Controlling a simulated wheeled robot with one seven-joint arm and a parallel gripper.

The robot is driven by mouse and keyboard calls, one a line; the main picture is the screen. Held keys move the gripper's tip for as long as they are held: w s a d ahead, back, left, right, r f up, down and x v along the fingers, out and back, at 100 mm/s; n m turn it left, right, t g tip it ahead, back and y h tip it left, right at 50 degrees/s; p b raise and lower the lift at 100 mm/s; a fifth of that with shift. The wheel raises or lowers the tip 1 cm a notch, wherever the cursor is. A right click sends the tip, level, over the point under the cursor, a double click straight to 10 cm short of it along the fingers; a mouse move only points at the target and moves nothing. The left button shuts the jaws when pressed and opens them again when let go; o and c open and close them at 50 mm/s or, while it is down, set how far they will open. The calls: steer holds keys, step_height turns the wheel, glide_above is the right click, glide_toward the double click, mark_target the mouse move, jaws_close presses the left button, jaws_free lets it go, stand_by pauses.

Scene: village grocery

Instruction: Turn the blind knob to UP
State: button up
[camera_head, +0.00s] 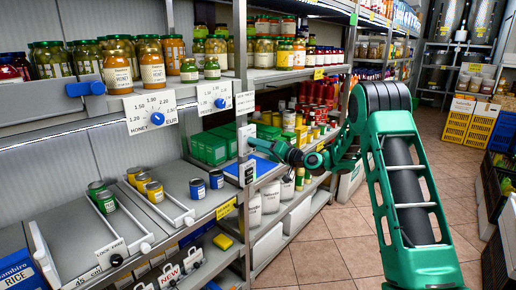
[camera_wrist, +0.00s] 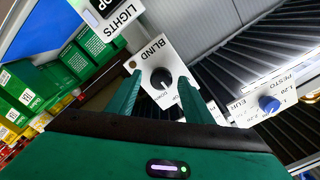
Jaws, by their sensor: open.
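The blind knob (camera_wrist: 161,76) is a round black knob on a white plate (camera_wrist: 152,56) marked BLIND, in the middle of the wrist view. Its white pointer mark faces the bottom of that view, towards small lettering that I cannot read surely. My gripper (camera_wrist: 159,80) is open, its two green fingers on either side of the knob as seen there. I cannot tell whether they touch it. In the head view my gripper (camera_head: 257,145) is at the shelf post, beside the white plate (camera_head: 245,137); the knob itself is hidden there.
A LIGHTS plate (camera_wrist: 112,15) is close to the blind plate. A PESTO price dial with a blue knob (camera_wrist: 268,104) is at the right. Shelves with jars (camera_head: 152,68) and green boxes (camera_head: 208,148) flank the post. The tiled aisle floor (camera_head: 325,245) is clear.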

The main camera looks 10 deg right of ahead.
steer(key=shift+w+a, duration=0.2)
steer(key=shift+w, duration=0.1)
steer(key=shift+c, duration=0.6)
